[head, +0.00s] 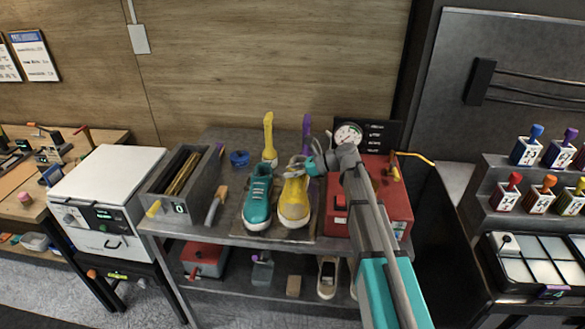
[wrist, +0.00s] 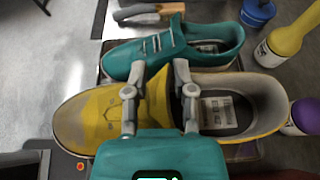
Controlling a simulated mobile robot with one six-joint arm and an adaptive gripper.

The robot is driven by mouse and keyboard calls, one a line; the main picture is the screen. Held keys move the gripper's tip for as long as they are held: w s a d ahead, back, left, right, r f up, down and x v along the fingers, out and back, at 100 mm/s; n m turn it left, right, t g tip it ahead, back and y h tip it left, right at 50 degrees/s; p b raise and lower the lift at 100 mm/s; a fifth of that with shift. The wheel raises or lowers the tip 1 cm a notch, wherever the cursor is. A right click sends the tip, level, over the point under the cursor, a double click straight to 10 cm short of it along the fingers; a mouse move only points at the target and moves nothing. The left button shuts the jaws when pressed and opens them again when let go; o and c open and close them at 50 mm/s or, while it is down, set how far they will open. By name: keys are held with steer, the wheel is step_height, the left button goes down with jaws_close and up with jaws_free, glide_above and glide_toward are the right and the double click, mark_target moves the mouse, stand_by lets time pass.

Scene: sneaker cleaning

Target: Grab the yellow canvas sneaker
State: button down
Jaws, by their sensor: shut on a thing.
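The yellow canvas sneaker (head: 293,212) sits on a dark mat on the workbench, toe toward the front, in the head view. It lies across the middle of the wrist view (wrist: 95,118), dusty grey at the toe. My gripper (wrist: 159,72) reaches over it from above, one finger on each side of the tongue area, shut on the sneaker. In the head view my gripper (head: 302,167) is at the sneaker's upper rear part. The exact finger contact is partly hidden. The sneaker appears to rest on the mat.
A teal sneaker (head: 257,205) stands close beside it on the left. A red machine with a gauge (head: 368,205) is close on the right. Yellow (head: 268,140) and purple (head: 307,135) upright bottles stand behind. A grey bin (head: 178,185) and a brush (head: 215,206) are left.

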steer(key=s+a+r+p, duration=0.2)
steer(key=s+r+p, duration=0.3)
steer(key=s, duration=0.6)
steer(key=shift+r+p, duration=0.3)
steer(key=shift+r, duration=0.5)
